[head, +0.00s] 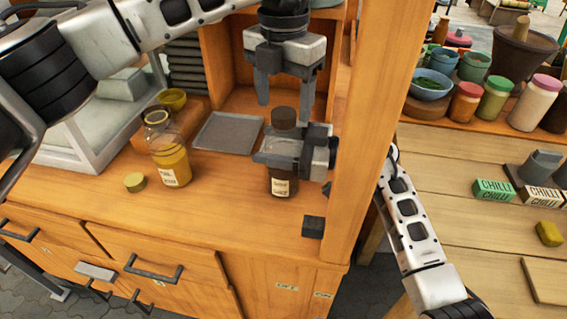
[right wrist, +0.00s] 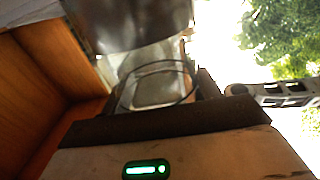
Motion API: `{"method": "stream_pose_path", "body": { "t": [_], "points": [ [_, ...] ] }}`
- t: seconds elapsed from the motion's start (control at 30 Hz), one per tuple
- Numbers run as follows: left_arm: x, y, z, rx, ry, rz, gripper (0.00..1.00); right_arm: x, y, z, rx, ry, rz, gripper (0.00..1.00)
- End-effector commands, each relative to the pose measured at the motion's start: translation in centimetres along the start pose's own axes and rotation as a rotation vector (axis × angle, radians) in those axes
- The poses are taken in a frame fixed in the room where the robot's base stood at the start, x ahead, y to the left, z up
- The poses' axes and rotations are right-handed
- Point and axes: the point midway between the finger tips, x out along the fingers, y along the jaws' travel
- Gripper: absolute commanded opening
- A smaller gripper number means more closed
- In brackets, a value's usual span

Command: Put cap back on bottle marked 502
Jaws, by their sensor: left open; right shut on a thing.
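A bottle with dark contents (head: 283,186) and a pale label stands upright on the wooden counter. My right gripper (head: 285,157) is shut on its upper body from the right. A brown cap (head: 284,117) sits at the top of this bottle; I cannot tell how tightly. My left gripper (head: 286,98) is open and points down just above the brown cap, fingers apart. A glass bottle with yellow contents (head: 172,163) stands uncapped to the left. An olive-yellow cap (head: 135,182) lies on the counter beside it. Neither label number is legible. The right wrist view is mostly blurred glass and grey metal.
A grey tray (head: 227,133) lies behind the bottles. A wooden post (head: 370,120) rises right of my right gripper. The counter's front left is clear. Another table with jars (head: 495,97) stands right.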

Motion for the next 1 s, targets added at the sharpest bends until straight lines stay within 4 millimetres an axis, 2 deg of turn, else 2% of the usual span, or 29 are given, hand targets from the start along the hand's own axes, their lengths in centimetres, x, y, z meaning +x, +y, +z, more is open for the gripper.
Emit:
{"method": "stream_pose_path", "body": {
  "t": [0.2,0.4,0.6,0.87,0.9,1.0],
  "points": [
    [-5.0,0.0,0.1,-0.001,-0.005,0.002,0.64,0.0,0.0,0.1,0.000,-0.001,0.000,0.00],
    [-8.4,0.0,0.0,-0.001,-0.003,0.000,0.64,0.0,0.0,0.1,0.001,-0.001,0.000,0.00],
    [-9.9,-0.1,0.0,0.001,0.000,-0.001,0.64,0.0,0.0,0.1,0.001,-0.001,0.000,0.00],
    [-10.0,-0.1,0.0,0.001,0.000,-0.001,0.64,0.0,0.0,0.1,0.000,-0.001,0.000,0.00],
    [-10.0,-0.1,0.0,0.001,0.000,-0.001,0.64,0.0,0.0,0.1,0.001,-0.001,0.000,0.64],
    [-10.0,0.0,0.0,0.001,0.000,-0.001,0.64,0.0,0.0,0.1,0.001,-0.001,0.000,0.87]
  ]
}}
